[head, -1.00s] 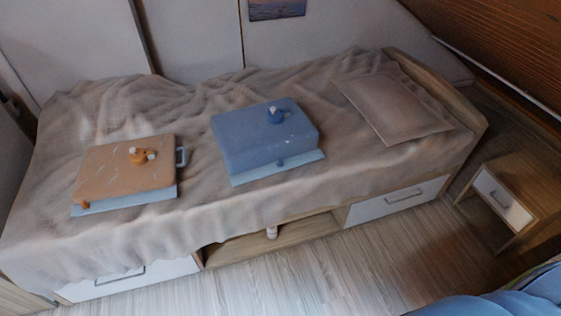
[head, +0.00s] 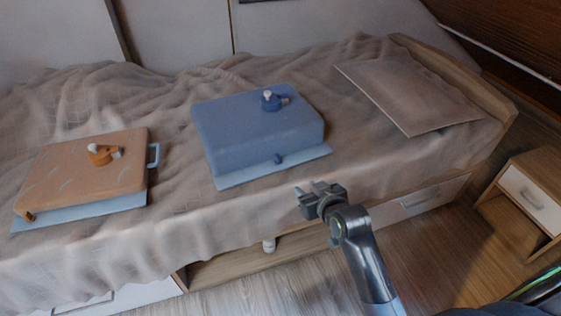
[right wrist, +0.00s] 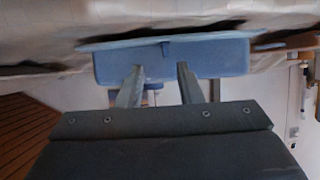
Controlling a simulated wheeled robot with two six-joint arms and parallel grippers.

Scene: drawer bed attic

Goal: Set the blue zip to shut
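The blue case (head: 255,130) lies on the bed with a light blue base strip along its front. A small dark blue zip tab (head: 278,158) sits at that front edge, right of its middle. In the right wrist view the case (right wrist: 215,62) appears beyond my fingers, with the tab (right wrist: 166,48) between them in the picture. My right gripper (head: 308,190) is in front of the case, below and right of the tab in the head view, apart from it. Its two fingers are spread and empty in the right wrist view (right wrist: 161,85). My left gripper is not in view.
An orange case (head: 85,175) with a side handle lies to the left on the rumpled bed cover. A blue knob (head: 270,101) with a white end stands on the blue case. A pillow (head: 410,90) lies at right. A nightstand (head: 530,195) stands at far right.

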